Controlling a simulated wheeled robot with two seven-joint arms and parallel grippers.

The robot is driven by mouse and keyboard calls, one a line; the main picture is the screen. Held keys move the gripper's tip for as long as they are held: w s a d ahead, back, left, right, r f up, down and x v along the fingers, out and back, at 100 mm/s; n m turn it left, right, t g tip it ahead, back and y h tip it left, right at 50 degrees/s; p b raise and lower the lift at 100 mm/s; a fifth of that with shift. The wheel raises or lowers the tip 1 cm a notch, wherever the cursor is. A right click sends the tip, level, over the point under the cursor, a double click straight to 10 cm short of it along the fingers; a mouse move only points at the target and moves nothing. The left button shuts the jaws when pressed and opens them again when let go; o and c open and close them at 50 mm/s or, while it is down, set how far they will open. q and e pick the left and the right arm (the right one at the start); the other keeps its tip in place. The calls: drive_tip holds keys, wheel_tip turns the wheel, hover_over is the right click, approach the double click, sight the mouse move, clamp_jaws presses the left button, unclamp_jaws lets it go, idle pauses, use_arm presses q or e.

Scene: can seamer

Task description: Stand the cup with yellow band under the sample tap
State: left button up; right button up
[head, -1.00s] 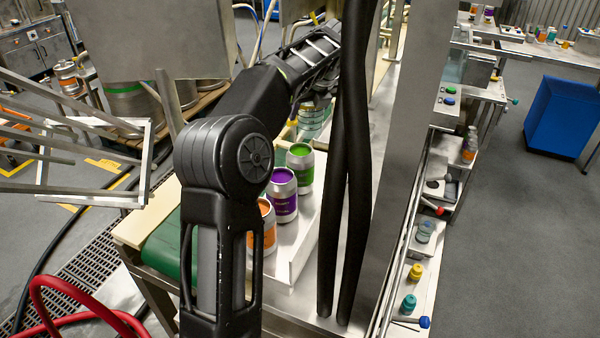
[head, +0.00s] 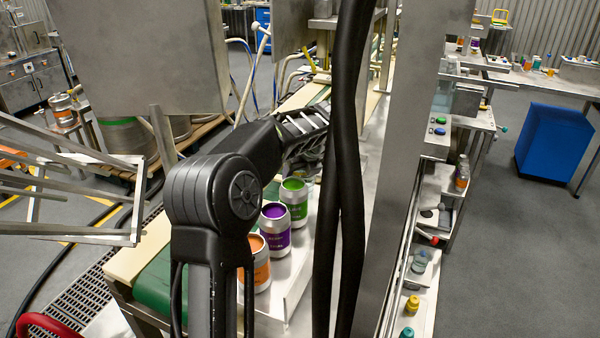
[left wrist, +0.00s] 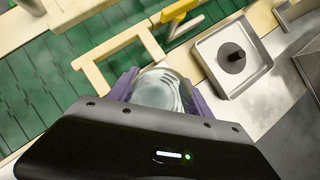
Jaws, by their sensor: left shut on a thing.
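My left gripper (left wrist: 160,95) has its purple fingers closed on the two sides of a clear round cup (left wrist: 160,88), seen from above in the left wrist view. The gripper body hides the cup's lower edge, and no yellow band shows on it. A square metal tray (left wrist: 203,55) with a dark round piece in it lies just right of the cup. A yellow part (left wrist: 180,10) shows above the cup; I cannot tell whether it belongs to the sample tap. In the head view my left gripper is hidden behind black hoses. My right gripper is not in view.
In the head view, orange (head: 258,265), purple (head: 276,230) and green (head: 293,200) cans stand in a row beside the green conveyor (head: 153,293). Black hoses (head: 345,180) hang in front. A beige guide frame (left wrist: 92,75) runs close left of the gripper.

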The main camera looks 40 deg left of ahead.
use_arm(q)
drive_tip(key=o, duration=1.3)
drive_tip(key=shift+o, duration=0.2)
drive_tip(key=b+v, duration=0.1)
drive_tip(key=v, duration=1.1)
drive_tip(key=shift+c, duration=0.2)
